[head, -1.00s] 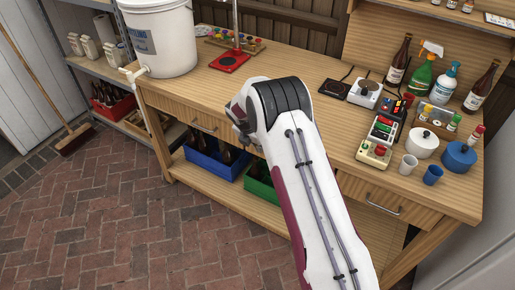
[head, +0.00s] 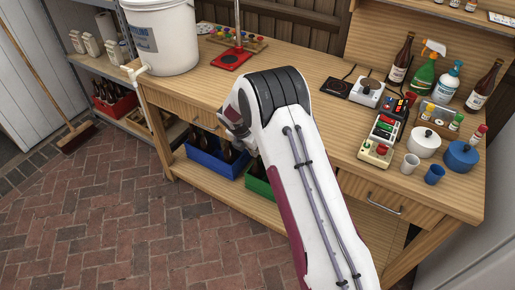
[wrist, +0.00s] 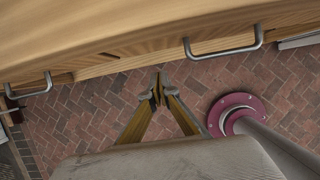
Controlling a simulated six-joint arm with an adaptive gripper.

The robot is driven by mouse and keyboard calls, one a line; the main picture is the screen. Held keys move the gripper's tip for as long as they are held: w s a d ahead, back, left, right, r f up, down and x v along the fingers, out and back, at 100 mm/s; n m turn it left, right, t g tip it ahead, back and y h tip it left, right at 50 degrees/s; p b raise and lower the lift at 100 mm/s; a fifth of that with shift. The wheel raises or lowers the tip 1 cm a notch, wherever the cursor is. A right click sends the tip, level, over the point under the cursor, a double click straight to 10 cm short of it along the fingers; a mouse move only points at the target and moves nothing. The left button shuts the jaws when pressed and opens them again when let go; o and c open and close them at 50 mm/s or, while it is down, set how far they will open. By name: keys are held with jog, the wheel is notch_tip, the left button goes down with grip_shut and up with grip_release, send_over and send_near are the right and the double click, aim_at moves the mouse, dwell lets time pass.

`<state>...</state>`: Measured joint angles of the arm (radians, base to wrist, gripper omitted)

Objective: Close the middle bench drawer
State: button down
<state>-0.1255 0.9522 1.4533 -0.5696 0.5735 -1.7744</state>
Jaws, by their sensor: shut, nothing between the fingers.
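The wooden bench (head: 225,88) has drawers along its front. In the head view my arm hides the middle drawer. In the wrist view a drawer front (wrist: 150,62) with a metal bar handle (wrist: 225,47) lies just beyond the fingers; it appears to be the middle one. How far it stands out is hard to tell. My gripper (wrist: 158,87) is shut and empty, over the brick floor in front of the bench, left of that handle and apart from it. In the head view my gripper (head: 235,125) is partly hidden behind my wrist.
Another handle (wrist: 30,88) shows at the wrist view's left. The right drawer handle (head: 385,205) is visible in the head view. Blue (head: 215,158) and green crates (head: 258,180) with bottles sit on the lower shelf. A white bucket (head: 163,40) stands on the bench.

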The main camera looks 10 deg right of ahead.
jog(key=v, duration=0.9)
dwell(0.7)
jog(key=s+m+g, duration=0.2)
jog(key=s+m, duration=0.7)
jog(key=m, duration=0.1)
jog(key=s+d+r+m+t+y, duration=0.1)
jog(key=s+r+m+t, duration=0.1)
jog(key=s+r+m, duration=0.6)
jog(key=s+d+r+m+t+y, duration=0.2)
jog(key=s+r+m, duration=0.7)
jog(key=s+r, duration=0.8)
jog(key=shift+s, duration=3.75)
jog(key=shift+f, duration=0.1)
